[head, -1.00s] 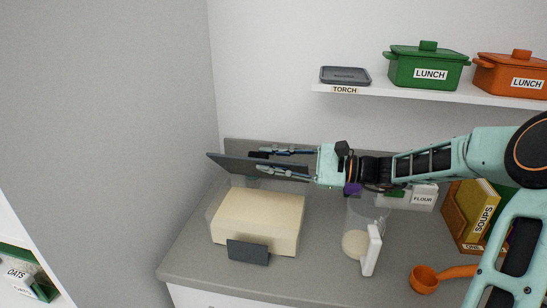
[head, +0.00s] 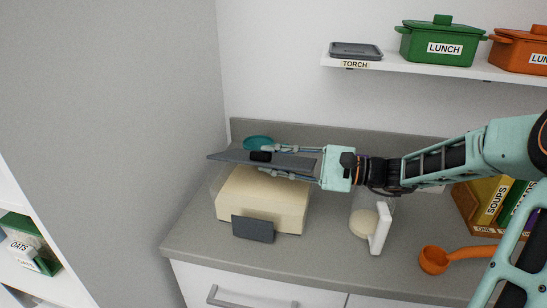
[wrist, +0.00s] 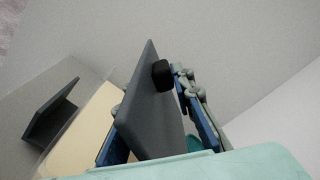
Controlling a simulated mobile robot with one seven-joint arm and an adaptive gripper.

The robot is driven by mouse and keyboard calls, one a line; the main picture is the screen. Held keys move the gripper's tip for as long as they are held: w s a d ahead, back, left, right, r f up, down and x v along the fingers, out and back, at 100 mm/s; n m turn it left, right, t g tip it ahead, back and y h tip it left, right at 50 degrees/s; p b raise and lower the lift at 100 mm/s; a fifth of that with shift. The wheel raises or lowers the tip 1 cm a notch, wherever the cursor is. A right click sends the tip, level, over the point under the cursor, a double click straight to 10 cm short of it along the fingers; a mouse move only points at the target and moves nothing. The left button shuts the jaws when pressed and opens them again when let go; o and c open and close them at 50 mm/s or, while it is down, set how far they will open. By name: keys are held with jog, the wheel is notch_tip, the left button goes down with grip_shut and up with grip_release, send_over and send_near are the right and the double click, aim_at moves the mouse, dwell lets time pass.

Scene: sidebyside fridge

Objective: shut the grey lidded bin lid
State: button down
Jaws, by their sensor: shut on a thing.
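The bin (head: 262,200) stands on the counter at the left, a clear box with a cream filling and a dark grey plate on its front. Its dark grey lid (head: 226,155) is raised, tilted above the back of the bin, with a visible gap below its front edge. My gripper (head: 262,163) comes from the right and is shut on the lid's right side, one finger above and one below. In the wrist view the lid (wrist: 150,110) runs between the two fingers (wrist: 150,105), and a black pad touches its upper face.
A teal round thing (head: 258,142) shows behind the lid. A clear jug with a white handle (head: 380,228) and an orange scoop (head: 433,260) stand to the right. A shelf (head: 400,68) with a grey tray and lidded pots is above. A wall closes the left.

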jog(key=shift+f, duration=0.2)
jog(key=c, duration=1.8)
grip_release()
jog(key=shift+c, duration=0.2)
jog(key=shift+r, duration=0.15)
notch_tip(320, 180, up, 10)
